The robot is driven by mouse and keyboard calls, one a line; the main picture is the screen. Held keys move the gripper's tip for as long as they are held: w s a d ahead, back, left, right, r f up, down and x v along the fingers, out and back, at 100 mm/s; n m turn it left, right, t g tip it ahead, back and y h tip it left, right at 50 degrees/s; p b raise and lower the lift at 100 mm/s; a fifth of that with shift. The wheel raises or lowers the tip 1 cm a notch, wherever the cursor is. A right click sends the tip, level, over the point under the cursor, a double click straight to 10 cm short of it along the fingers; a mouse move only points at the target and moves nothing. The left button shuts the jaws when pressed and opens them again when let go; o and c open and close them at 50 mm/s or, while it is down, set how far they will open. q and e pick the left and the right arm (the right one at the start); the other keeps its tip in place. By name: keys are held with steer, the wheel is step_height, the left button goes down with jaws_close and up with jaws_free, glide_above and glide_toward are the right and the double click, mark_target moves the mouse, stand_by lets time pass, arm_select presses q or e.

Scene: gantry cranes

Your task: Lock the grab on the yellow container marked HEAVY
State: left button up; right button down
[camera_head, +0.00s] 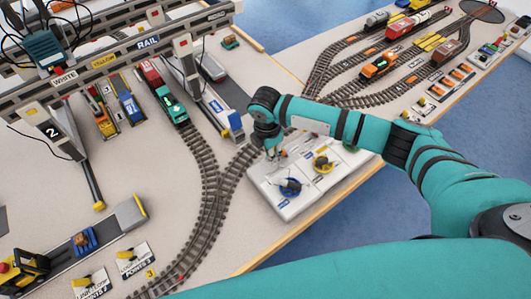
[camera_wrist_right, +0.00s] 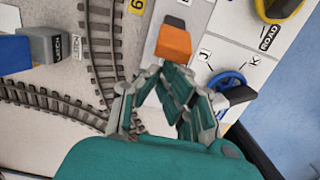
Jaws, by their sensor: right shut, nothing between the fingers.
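My right gripper (camera_head: 273,147) is shut and empty over the white control panel (camera_head: 290,210) in the head view. In the wrist view its fingers (camera_wrist_right: 174,78) are together, just below an orange lever block (camera_wrist_right: 174,43) on the panel; I cannot tell whether they touch it. A blue wheel (camera_wrist_right: 228,82) marked J and K is to their right. In the head view a teal crane unit (camera_head: 43,50) with black cables hangs on the gantry at upper left. A small yellow and red load (camera_head: 104,122) lies under that gantry; no HEAVY mark is readable. My left gripper is not seen.
A yellow wheel (camera_head: 322,164) marked ROAD stands on the panel. The gantry beam (camera_head: 140,45) carries WHITE, YELLOW and RAIL labels. Curved track (camera_head: 205,200) runs left of the panel.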

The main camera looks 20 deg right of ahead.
stand_by(0.4)
steer(key=shift+w+d+r+g+y+p, duration=0.15)
steer(key=shift+d+r+g+y+p, duration=0.2)
steer(key=shift+y, duration=0.35)
steer(key=shift+w+d+r+y, duration=0.2)
steer(key=shift+d+r+y, duration=0.05)
steer(key=shift+d+y, duration=0.3)
steer(key=shift+w+d+r+g+y+b, duration=0.1)
steer(key=shift+w+d+g+y+b, duration=0.1)
steer(key=shift+d+g+y+b, duration=0.55)
steer(key=y+b, duration=0.1)
steer(key=d+y+b, duration=0.1)
steer(key=shift+w+d+r+y, duration=0.1)
steer(key=shift+w+r+y, duration=0.05)
steer(key=shift+w+y, duration=0.25)
steer(key=shift+s+r+p, duration=0.1)
steer(key=shift+r+p, duration=0.2)
steer(key=shift+r, duration=0.15)
steer(key=shift+r+p, duration=0.6)
steer(key=shift+r, duration=0.05)
